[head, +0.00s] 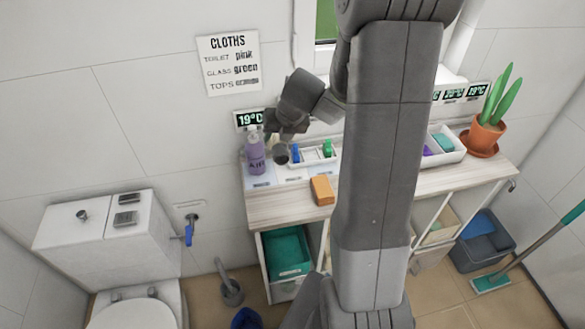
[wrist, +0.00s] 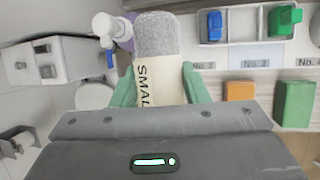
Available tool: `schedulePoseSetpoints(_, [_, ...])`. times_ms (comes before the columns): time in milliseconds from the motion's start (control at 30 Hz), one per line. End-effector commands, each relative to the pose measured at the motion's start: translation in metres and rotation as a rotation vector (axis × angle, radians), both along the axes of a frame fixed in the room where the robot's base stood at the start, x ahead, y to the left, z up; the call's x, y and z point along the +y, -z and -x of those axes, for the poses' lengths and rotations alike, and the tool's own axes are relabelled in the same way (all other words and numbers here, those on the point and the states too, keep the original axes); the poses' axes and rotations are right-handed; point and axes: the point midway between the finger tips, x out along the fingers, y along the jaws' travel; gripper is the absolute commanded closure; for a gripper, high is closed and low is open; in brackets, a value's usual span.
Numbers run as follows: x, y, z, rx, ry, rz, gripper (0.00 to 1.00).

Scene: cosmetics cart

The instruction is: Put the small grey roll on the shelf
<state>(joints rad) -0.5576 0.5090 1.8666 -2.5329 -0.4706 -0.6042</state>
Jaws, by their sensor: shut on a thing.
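The small grey roll (wrist: 157,38) is held in my gripper (wrist: 158,88). It has a fuzzy grey end and a pale band reading "SMAL", the rest of the word cut off. Green fingers close on both its sides in the wrist view. In the head view my gripper (head: 287,132) is above the left back of the shelf unit, and the dark end of the roll (head: 281,154) hangs beside the purple bottle. The shelf unit has a pale wooden top (head: 268,208) and open compartments below. My arm hides its middle.
A purple bottle (head: 255,154) stands at the left back of the top. A white divided tray (head: 313,158) holds blue and green items. An orange block (head: 321,190) lies near the front edge; a green block (wrist: 294,103) is right of it. A potted plant (head: 484,138) stands far right.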

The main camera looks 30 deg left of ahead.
Motion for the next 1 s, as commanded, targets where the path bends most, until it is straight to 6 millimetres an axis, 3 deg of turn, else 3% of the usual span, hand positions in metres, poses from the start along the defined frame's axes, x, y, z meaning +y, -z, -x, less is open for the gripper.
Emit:
schedulePoseSetpoints(33, [0.0,0.016,0.002,0.009,0.0,0.004,0.82])
schedulePoseSetpoints(200, [0.0,0.047,0.002,0.006,0.0,0.004,0.82])
schedulePoseSetpoints(467, [0.0,0.071,0.001,0.004,0.0,0.004,0.82])
schedulePoseSetpoints(600, [0.0,0.1,0.001,0.001,0.0,0.002,0.82])
schedulePoseSetpoints(1000, [0.0,0.124,0.0,0.0,0.0,0.001,0.82])
